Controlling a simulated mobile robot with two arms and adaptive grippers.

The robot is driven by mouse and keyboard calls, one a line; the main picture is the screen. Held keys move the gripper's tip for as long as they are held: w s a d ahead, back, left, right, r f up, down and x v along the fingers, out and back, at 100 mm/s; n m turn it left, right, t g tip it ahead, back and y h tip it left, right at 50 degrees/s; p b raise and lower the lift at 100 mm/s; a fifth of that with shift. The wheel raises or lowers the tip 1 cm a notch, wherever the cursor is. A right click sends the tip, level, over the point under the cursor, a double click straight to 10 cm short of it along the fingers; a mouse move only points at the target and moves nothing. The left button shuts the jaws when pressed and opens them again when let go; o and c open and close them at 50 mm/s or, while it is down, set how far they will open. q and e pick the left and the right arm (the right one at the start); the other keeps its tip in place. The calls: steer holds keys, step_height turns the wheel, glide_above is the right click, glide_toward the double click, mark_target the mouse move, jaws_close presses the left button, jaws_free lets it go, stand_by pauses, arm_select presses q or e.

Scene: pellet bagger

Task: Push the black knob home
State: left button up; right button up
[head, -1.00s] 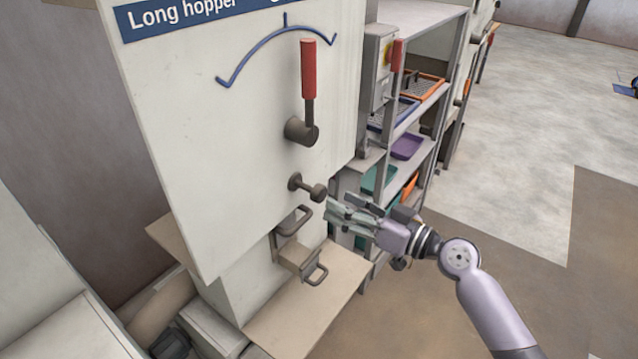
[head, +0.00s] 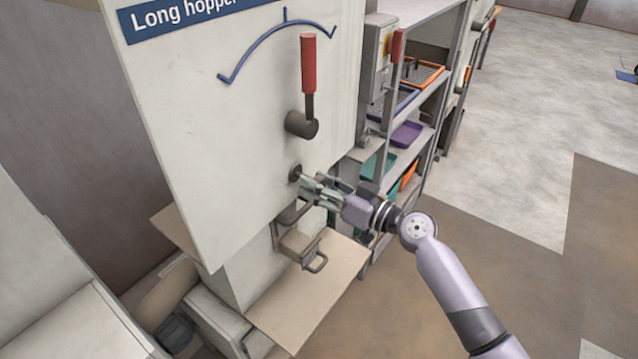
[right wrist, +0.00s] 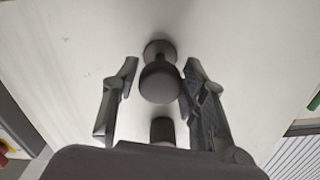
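The black knob (right wrist: 160,83) stands out on its short stem from the white machine panel in the right wrist view. Its round collar (head: 295,173) shows in the head view, where my right gripper hides the knob's head. My right gripper (head: 307,184) is at the knob, pointing toward the panel. In the right wrist view its two fingers (right wrist: 159,78) are apart, with the knob between them. There is a gap at the left finger; the right finger is very close to the knob, and I cannot tell whether it touches. My left gripper is not in view.
A red-handled lever (head: 308,66) stands upright above the knob, under a blue arc. A shelf rack with trays (head: 407,134) stands to the right. Floor at right is clear.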

jaws_close()
stand_by(0.4)
